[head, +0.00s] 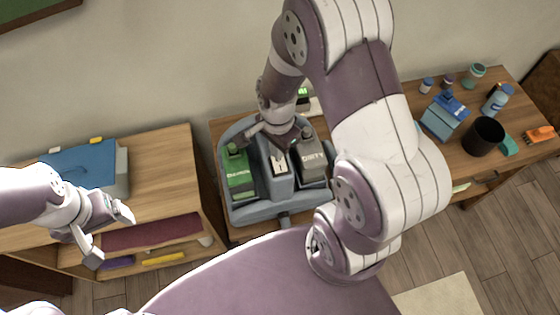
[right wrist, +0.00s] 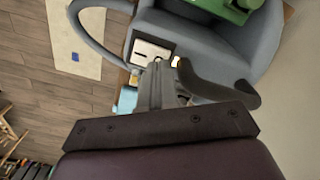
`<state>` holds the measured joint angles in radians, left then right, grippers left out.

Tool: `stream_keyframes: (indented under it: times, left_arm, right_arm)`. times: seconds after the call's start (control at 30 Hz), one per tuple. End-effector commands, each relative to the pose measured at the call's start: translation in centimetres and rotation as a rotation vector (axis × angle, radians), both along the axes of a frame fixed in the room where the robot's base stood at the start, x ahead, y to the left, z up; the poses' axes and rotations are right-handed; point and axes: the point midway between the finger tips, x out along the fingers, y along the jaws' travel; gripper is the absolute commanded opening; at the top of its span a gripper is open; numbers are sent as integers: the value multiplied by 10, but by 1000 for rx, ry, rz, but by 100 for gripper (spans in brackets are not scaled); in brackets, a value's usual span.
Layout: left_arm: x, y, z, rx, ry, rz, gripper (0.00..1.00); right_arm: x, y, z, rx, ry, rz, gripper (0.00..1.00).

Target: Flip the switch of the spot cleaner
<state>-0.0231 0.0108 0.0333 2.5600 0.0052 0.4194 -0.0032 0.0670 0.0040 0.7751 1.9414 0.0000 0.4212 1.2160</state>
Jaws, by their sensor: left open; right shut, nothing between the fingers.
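The spot cleaner (head: 240,213) is a blue-grey machine on the wooden table, with a green tank (head: 238,175) on its left and a grey tank marked DIRTY (head: 314,165) on its right. A white switch plate (head: 279,164) sits between the tanks. In the right wrist view the white plate (right wrist: 152,49) lies just beyond the fingertips. My right gripper (head: 279,145) is shut and empty, above the machine near the plate; its fingers (right wrist: 165,66) also show in the wrist view. Whether they touch the switch is unclear. My left gripper (head: 110,236) is open and empty, away at the left.
A wooden shelf unit (head: 163,160) stands at the left with a blue-topped box (head: 85,165) on it. On the right part of the table are a blue box (head: 440,121), a black cup (head: 483,137) and several bottles. My right arm covers part of the view.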

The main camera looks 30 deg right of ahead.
Motion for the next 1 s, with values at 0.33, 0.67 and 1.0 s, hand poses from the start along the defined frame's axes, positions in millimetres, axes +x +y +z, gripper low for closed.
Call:
stream_keyframes:
  times: [0.33,0.67,1.0]
  left_arm:
    - [0,0,-1,0,0,0,85]
    - [0,0,-4,0,0,0,85]
    - [0,0,-8,0,0,0,85]
  right_arm:
    - [0,0,-1,0,0,0,0]
    - [0,0,-6,0,0,0,0]
    - [0,0,-11,0,0,0,0]
